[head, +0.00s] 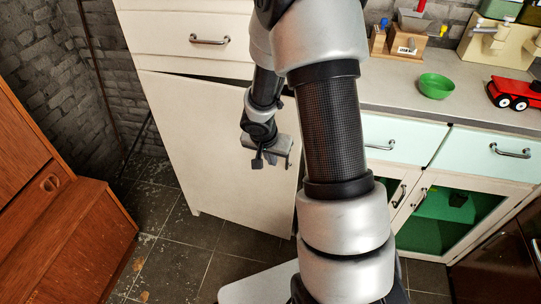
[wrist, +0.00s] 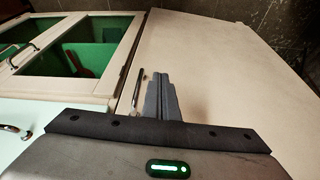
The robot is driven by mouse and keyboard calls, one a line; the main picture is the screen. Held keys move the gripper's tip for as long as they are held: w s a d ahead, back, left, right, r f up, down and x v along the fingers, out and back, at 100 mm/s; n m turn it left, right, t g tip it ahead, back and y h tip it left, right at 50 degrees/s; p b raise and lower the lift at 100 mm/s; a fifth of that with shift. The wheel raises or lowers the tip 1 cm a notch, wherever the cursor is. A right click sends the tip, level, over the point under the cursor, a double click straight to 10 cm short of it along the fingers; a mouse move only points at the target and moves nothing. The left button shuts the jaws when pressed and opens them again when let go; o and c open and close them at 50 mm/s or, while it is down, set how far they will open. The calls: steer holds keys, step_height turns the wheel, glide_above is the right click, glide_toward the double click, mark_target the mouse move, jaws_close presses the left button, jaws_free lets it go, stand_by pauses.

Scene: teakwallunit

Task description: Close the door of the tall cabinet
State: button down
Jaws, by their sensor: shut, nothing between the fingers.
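The tall cabinet (head: 187,13) is cream and stands at the back, with a drawer on top and a door (head: 200,140) below. The door stands slightly open, with a dark wedge-shaped gap along its top edge. In the wrist view the door (wrist: 225,65) fills the right side, and its metal handle (wrist: 138,88) is near its left edge. My gripper (head: 270,157) is in front of the door's right part. Its fingers (wrist: 160,92) are together and empty, just right of the handle. I cannot tell whether they touch the door. My arm hides part of the door's right edge.
A lower counter (head: 400,92) adjoins on the right, with mint drawers and glass doors (head: 455,215) beneath. A green bowl (head: 436,85) and a red toy truck (head: 515,92) stand on it. A brown wooden unit (head: 60,225) is at left. Tiled floor (head: 180,245) lies free between.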

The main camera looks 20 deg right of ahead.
steer(key=shift+w+d+f+p, duration=0.4)
steer(key=shift+w+d+p, duration=0.1)
steer(key=shift+w+d, duration=0.35)
steer(key=shift+w+d+f+p, duration=0.45)
steer(key=shift+w+d, duration=0.25)
steer(key=shift+w, duration=0.2)
steer(key=shift+r, duration=0.1)
steer(key=w+d, duration=0.1)
steer(key=w, duration=0.1)
steer(key=w+d+p, duration=0.1)
steer(key=w+d, duration=0.1)
steer(key=shift+w+d+p, duration=0.1)
steer(key=shift+d+p, duration=0.15)
steer(key=shift+p, duration=0.05)
